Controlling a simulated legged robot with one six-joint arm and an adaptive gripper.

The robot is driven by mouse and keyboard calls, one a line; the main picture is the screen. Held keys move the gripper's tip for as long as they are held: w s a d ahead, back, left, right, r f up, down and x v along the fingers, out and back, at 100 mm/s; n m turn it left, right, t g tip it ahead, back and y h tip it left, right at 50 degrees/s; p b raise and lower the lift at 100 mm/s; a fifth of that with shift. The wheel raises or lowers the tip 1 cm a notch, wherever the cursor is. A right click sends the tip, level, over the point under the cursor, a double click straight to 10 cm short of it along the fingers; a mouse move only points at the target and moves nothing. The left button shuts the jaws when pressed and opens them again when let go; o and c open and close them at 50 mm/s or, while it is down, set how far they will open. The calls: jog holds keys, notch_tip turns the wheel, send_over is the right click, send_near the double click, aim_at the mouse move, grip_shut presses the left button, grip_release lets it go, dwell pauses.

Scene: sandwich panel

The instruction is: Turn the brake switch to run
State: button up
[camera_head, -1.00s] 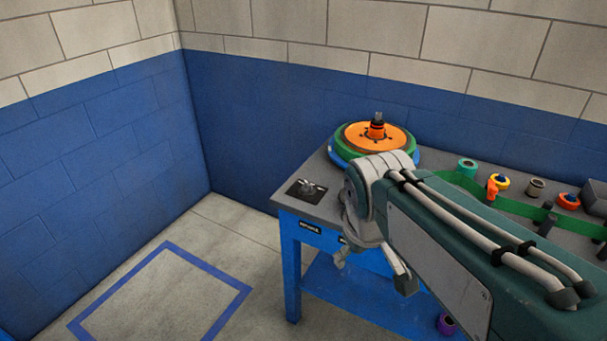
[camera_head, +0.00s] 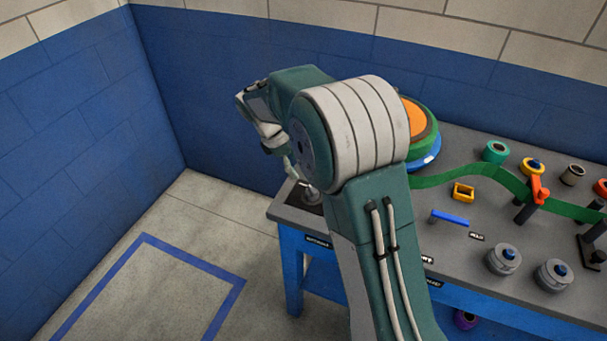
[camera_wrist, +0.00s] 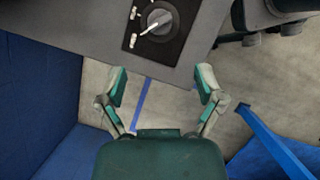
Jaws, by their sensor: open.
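The brake switch (camera_wrist: 158,20) is a round dark knob with a white pointer on a black plate at the table's corner. In the wrist view it is at the top, with its pointer angled toward the lower left. The plate's small labels are too small to read. My gripper (camera_wrist: 162,82) is open and empty, its two teal-padded fingers spread apart below the switch in the picture and not touching it. In the head view the switch (camera_head: 312,196) is partly hidden by my arm, and my gripper hangs close above it.
The grey table (camera_head: 456,252) holds a reel with an orange top (camera_head: 414,118), a green strip (camera_head: 470,172), a blue bar (camera_head: 450,218), a yellow block (camera_head: 463,193) and several rollers. Floor left of the table is clear, with a blue taped outline (camera_head: 190,252).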

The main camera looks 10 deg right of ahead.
jog(key=x, duration=1.1)
jog(key=shift+d, duration=0.1)
jog(key=c, duration=1.2)
